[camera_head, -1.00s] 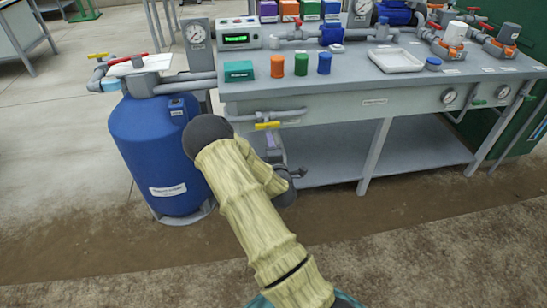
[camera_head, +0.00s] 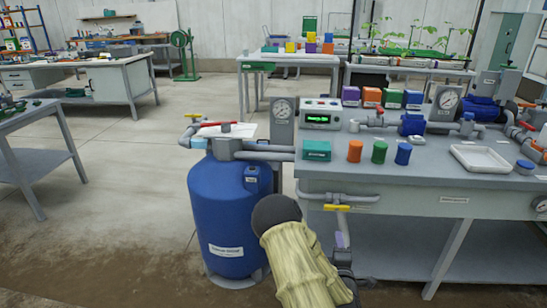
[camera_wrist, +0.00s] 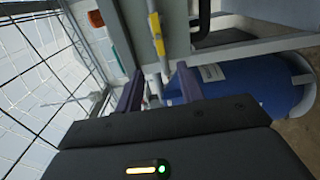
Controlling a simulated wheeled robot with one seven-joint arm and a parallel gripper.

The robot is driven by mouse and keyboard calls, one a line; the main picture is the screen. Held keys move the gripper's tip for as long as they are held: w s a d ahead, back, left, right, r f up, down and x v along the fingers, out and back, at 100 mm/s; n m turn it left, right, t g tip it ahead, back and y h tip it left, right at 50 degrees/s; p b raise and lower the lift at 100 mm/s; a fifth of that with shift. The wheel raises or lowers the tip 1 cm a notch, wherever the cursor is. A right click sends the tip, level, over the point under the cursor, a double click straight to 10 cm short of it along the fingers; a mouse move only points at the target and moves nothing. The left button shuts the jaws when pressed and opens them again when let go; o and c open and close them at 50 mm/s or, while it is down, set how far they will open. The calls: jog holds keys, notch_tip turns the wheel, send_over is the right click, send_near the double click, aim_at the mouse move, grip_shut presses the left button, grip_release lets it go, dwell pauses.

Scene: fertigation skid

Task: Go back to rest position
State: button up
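My gripper shows in the wrist view (camera_wrist: 158,84) with its two dark fingers apart and nothing held between them. In the head view my arm, in a pale ribbed cover, reaches up from the bottom edge in front of the bench. The blue tank (camera_head: 230,205) stands just left of the arm and also fills the right of the wrist view (camera_wrist: 255,88). A grey pipe with a yellow valve handle (camera_head: 337,208) runs along the bench front, near the gripper. The handle also shows in the wrist view (camera_wrist: 156,35).
The grey skid bench (camera_head: 400,195) carries a teal box (camera_head: 317,150), orange (camera_head: 355,151), green (camera_head: 379,152) and blue (camera_head: 403,154) containers, a controller (camera_head: 320,115), a gauge (camera_head: 283,110) and a white tray (camera_head: 479,158). Open floor lies left of the tank. Other tables stand behind.

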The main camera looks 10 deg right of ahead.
jog(key=s+a+r+m+g+y, duration=0.3)
jog(key=s+a+r+m+g, duration=0.2)
jog(key=s+a+m+g, duration=0.45)
jog(key=s+a+r+m+g+y, duration=0.2)
jog(key=s+a+r+m+g, duration=0.3)
jog(key=s, duration=0.7)
notch_tip(320, 180, up, 31)
jog(key=p, duration=3.2)
jog(key=shift+w+a, duration=0.2)
jog(key=shift+a, duration=0.1)
jog(key=shift+f+m, duration=0.15)
jog(key=shift+m, duration=0.1)
